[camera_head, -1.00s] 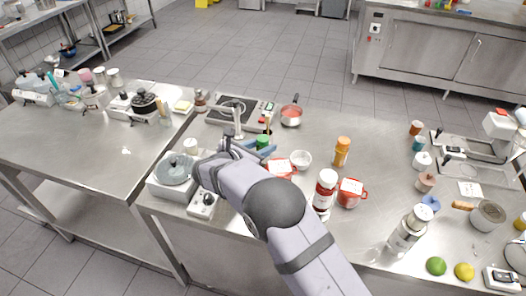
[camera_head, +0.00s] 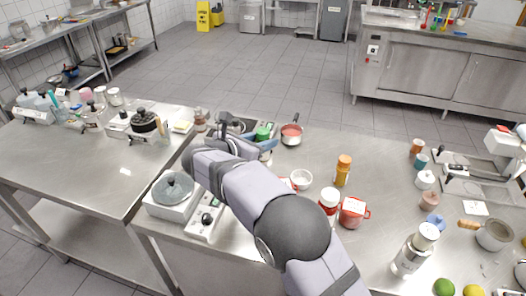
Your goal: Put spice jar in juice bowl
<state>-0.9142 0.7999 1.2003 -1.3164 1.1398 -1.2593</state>
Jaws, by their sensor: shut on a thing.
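My gripper (camera_head: 264,146) is over the left part of the steel counter, in front of the hob. A small green-topped thing (camera_head: 262,133) shows between its fingers and looks like the spice jar. My gripper is shut on it; my wrist and fingers hide its lower part. A small white bowl (camera_head: 301,180) stands empty-looking on the counter to the right of my forearm. A saucepan (camera_head: 291,134) with red contents stands behind, right of the gripper. I cannot tell for sure which one is the juice bowl.
An orange-capped bottle (camera_head: 343,170), a white-lidded jar (camera_head: 329,200) and a red labelled pot (camera_head: 352,212) stand right of the white bowl.

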